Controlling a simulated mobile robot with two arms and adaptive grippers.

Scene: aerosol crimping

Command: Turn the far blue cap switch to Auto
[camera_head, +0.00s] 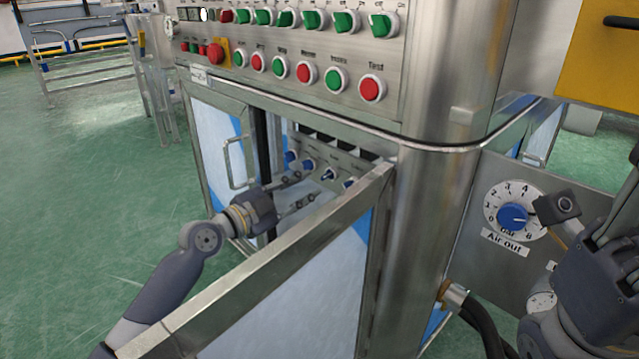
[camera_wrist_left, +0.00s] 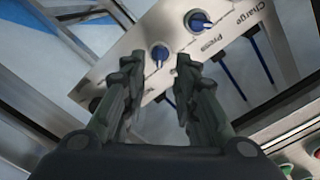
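In the head view, a row of blue cap switches sits on a metal panel inside the open cabinet. The far blue cap switch (camera_head: 291,156) is at the row's left end. Another blue cap switch (camera_head: 309,165) is beside it. My left gripper (camera_head: 304,188) is inside the cabinet, in front of the panel. In the left wrist view my gripper (camera_wrist_left: 158,63) is open, with one blue cap switch (camera_wrist_left: 160,53) between and just beyond its fingertips. A second switch (camera_wrist_left: 198,20) lies farther up, near the "Press" label. I cannot tell whether the fingers touch a cap.
The cabinet door (camera_head: 300,290) stands open beside my left arm. Green and red switches (camera_head: 305,72) line the panel above. My right gripper (camera_head: 557,208) is near the blue "Air out" dial (camera_head: 512,217). Blue tubes (camera_wrist_left: 230,80) hang near the panel.

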